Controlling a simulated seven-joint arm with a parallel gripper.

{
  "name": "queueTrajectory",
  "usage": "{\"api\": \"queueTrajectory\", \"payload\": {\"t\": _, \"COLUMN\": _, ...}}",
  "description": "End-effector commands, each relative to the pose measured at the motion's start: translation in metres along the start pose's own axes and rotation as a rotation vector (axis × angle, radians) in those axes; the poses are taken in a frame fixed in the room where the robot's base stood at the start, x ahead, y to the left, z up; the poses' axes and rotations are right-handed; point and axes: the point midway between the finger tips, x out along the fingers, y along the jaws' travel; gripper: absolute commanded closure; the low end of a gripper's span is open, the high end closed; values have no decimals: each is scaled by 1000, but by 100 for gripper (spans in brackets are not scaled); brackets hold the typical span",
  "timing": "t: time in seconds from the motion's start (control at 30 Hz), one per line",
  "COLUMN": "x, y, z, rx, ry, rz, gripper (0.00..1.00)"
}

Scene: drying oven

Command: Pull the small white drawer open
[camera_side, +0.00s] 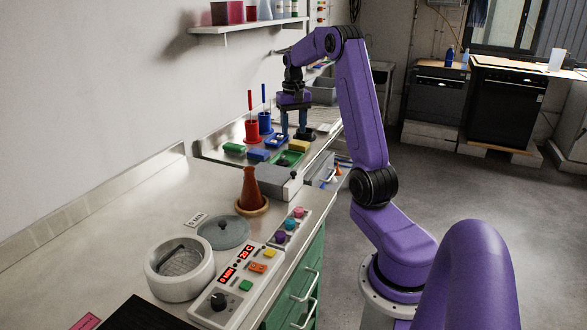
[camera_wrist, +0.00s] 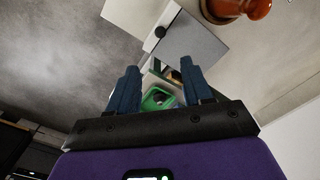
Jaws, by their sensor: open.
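The small white drawer unit (camera_side: 274,181) is a low pale box on the counter, with a dark round knob (camera_side: 293,174) on its right end. No gap shows at its front. In the wrist view the box (camera_wrist: 191,46) and its dark knob (camera_wrist: 160,32) lie beyond my fingertips. My gripper (camera_side: 294,132) is open and points down over the far part of the counter, behind the box and apart from it. In the wrist view nothing is between the fingers of my gripper (camera_wrist: 159,68); the knob is clear of them.
A green tray (camera_side: 289,158) and coloured blocks lie below my gripper. Red (camera_side: 251,131) and blue (camera_side: 265,122) cups stand to its left. A brown flask (camera_side: 250,188) stands close to the box's near left side. The counter edge is just right of the box, with open floor beyond.

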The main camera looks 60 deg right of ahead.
Motion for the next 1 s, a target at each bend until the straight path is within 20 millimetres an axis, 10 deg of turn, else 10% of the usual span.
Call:
{"api": "queueTrajectory", "payload": {"t": 0.6, "x": 116, "y": 0, "z": 1, "rx": -2, "ry": -5, "rz": 0, "gripper": 50}}
{"api": "queueTrajectory", "payload": {"t": 1.0, "x": 149, "y": -1, "z": 1, "rx": -2, "ry": -1, "rz": 0, "gripper": 50}}
